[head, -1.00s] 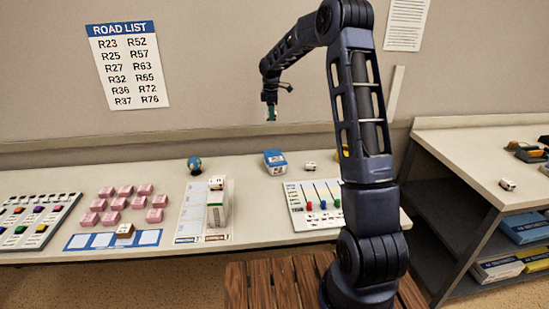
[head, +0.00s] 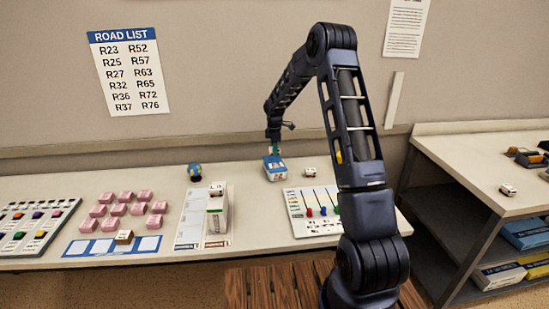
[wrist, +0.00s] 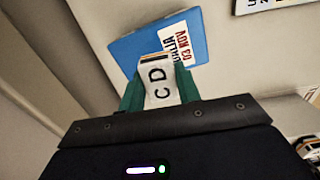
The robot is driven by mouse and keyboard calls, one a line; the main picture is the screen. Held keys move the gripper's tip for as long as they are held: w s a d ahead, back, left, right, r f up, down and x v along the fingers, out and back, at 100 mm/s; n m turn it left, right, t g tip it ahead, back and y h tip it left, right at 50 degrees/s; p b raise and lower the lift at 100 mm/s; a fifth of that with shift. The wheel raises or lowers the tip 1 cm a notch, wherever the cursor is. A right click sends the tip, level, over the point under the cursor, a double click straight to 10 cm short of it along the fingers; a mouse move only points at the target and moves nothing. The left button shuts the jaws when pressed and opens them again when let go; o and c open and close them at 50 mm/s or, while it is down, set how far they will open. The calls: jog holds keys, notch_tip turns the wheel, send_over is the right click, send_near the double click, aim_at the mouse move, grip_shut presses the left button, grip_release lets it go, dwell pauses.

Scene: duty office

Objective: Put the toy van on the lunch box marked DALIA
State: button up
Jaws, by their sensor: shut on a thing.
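The lunch box (head: 276,174) is blue with a white label and stands at the back of the desk. In the wrist view the blue lunch box (wrist: 126,46) shows a label reading DALIA and 03 NOV. My gripper (head: 274,149) is directly above the box in the head view. In the wrist view my gripper (wrist: 160,88) has its green fingers shut on a white block-like toy van (wrist: 158,84) lettered C D. The van overlaps the box in that view; I cannot tell whether they touch. In the head view the van is too small to make out.
A small white vehicle (head: 309,173) stands right of the box, behind a slider board (head: 316,218). A globe (head: 195,171), a white upright box (head: 217,212) and several pink blocks (head: 120,209) are to the left. Another white vehicle (head: 508,190) is on the right-hand desk.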

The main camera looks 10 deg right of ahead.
aim_at(275, 162)
jog(key=shift+f, duration=2.3)
jog(key=shift+f, duration=0.1)
jog(key=o, duration=1)
jog(key=shift+c, duration=0.2)
